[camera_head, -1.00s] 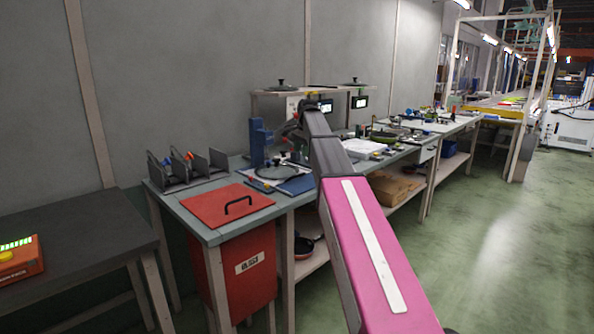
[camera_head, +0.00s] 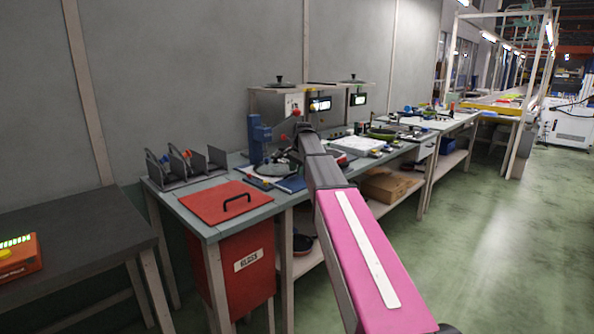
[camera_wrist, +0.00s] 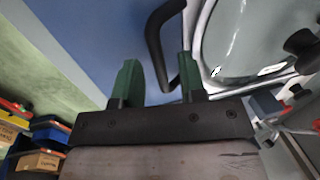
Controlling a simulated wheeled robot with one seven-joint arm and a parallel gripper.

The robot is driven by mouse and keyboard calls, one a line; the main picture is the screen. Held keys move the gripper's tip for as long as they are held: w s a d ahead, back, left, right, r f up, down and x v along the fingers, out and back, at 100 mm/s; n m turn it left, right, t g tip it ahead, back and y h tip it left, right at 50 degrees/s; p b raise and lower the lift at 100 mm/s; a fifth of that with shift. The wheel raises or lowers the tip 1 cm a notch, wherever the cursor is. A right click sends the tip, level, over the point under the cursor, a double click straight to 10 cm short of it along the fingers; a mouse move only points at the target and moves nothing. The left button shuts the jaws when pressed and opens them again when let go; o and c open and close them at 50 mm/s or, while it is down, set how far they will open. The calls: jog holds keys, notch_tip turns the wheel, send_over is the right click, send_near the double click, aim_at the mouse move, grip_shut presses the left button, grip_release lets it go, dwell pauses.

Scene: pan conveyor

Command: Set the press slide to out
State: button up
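The blue press (camera_head: 256,140) stands on the bench, with a red ball knob (camera_head: 296,113) at its right. A blue mat or plate (camera_head: 292,184) lies at its foot, partly hidden by my arm. In the wrist view, a black curved handle (camera_wrist: 156,40) stands over the blue surface (camera_wrist: 80,35), beside a glass lid with a silver rim (camera_wrist: 250,40). My gripper (camera_wrist: 157,75) has two green fingers spread apart, with the handle's lower end in the gap, closer to the right finger. Contact cannot be told. The head view hides my fingers behind my arm.
A red panel with a black handle (camera_head: 212,203) lies on the near bench corner, with grey upright dividers (camera_head: 175,168) behind it. A dark table (camera_head: 75,235) stands at left. Floor at right (camera_head: 490,240) is clear.

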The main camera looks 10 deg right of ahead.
grip_shut()
jog(key=s+d, duration=0.4)
jog(key=s, duration=0.1)
jog(key=s+d, duration=0.2)
jog(key=s, duration=0.1)
jog(key=shift+s, duration=0.15)
grip_release()
jog(key=shift+r, duration=0.1)
notch_tip(320, 180, up, 10)
jog(key=s+d, duration=0.1)
jog(key=shift+s+d+r, duration=0.15)
jog(key=shift+s+r, duration=0.1)
jog(key=shift+s, duration=0.05)
